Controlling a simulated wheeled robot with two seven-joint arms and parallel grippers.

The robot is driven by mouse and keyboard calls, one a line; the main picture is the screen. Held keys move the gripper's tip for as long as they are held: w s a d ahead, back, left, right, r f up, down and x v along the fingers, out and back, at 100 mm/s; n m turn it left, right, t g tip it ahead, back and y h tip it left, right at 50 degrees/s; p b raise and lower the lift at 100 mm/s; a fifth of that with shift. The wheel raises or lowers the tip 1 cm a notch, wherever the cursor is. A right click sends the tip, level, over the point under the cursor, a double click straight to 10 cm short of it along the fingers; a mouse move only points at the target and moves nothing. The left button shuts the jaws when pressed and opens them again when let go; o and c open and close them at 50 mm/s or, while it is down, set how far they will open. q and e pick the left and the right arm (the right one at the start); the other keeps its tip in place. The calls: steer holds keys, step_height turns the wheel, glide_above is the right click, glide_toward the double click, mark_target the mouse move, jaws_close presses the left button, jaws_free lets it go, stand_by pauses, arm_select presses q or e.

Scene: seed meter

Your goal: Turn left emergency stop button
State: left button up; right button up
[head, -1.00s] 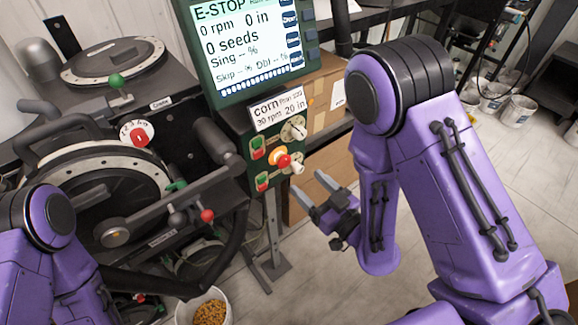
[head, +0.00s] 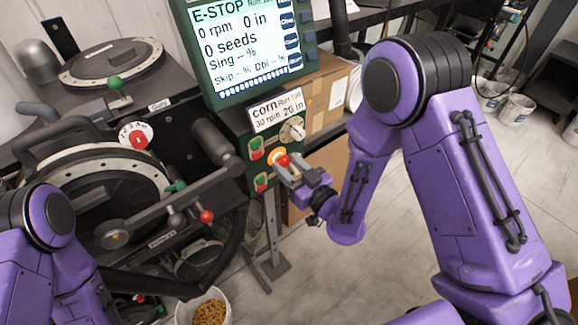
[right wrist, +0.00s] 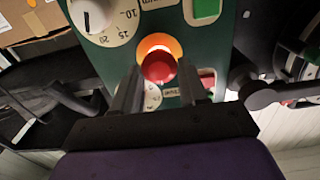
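The red emergency stop button (head: 283,160), set in a glowing orange ring, is on the green control panel (head: 262,145) below the screen. It also shows in the right wrist view (right wrist: 158,67). My right gripper (head: 289,167) is in front of the button and partly covers it in the head view. In the right wrist view, its two fingers (right wrist: 159,84) are apart, one on each side of the red button. Whether they touch it I cannot tell. My left arm shows at the lower left, but its gripper is out of view.
The screen (head: 240,50) above the panel reads E-STOP. Green and red switches (head: 256,148) and a white dial (head: 293,129) sit near the button. The seed meter machine (head: 90,185) stands at left. A bucket of seed (head: 208,310) is on the floor.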

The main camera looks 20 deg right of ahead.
steer(key=m+b, duration=0.1)
steer(key=m, duration=0.2)
steer(key=shift+d+m, duration=0.1)
steer(key=shift+m, duration=1)
steer(key=shift+s+m+b, duration=0.15)
steer(key=shift+m+b, duration=0.15)
